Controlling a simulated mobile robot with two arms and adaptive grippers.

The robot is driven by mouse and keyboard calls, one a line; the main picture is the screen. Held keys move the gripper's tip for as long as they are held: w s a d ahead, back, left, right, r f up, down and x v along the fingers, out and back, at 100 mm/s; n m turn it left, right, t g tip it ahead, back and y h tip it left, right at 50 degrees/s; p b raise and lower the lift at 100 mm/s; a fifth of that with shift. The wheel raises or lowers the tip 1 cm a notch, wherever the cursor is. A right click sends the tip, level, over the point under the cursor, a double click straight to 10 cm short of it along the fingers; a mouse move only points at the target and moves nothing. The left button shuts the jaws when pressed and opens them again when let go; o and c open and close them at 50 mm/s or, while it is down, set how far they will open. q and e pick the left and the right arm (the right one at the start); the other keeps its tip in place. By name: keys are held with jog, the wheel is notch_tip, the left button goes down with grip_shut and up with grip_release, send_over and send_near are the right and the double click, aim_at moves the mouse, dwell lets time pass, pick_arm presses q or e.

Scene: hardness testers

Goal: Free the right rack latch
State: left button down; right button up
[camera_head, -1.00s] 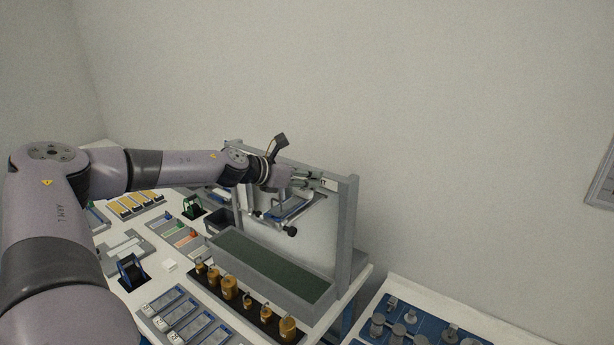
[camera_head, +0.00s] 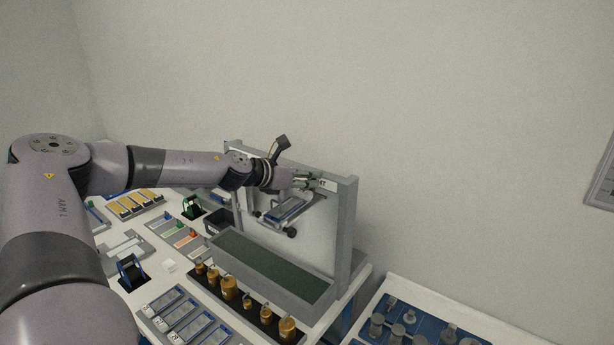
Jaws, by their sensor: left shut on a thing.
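The grey rack (camera_head: 347,230) stands upright at the back of the table. A blue and grey device (camera_head: 287,211) with dark round knobs hangs on the rack's front, below my gripper. My left gripper (camera_head: 315,183) reaches in from the left at the rack's upper right and is shut on a small part there, by a pale label marked with dark characters. I take this part for the right rack latch, but the fingers hide most of it. My right gripper is not in view.
A grey trough with a dark green floor (camera_head: 270,265) stands below the rack. A black strip with several brass weights (camera_head: 287,328) lies in front of it. Trays (camera_head: 185,318) and small parts fill the table's left. A blue tray with grey pieces (camera_head: 410,320) is at the lower right.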

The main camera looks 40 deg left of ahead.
pick_arm(q)
jog(key=shift+f+n+y, duration=0.1)
jog(key=shift+n+y, duration=0.3)
jog(key=shift+y, duration=0.1)
jog(key=shift+f, duration=0.15)
dwell(1.0)
jog(key=c, duration=1.5)
grip_release()
jog(key=shift+a, duration=0.1)
jog(key=shift+o, duration=0.2)
jog(key=shift+r, duration=0.2)
jog(key=shift+s+r, duration=0.2)
jog(key=shift+s, duration=0.05)
jog(key=shift+v, duration=5.7)
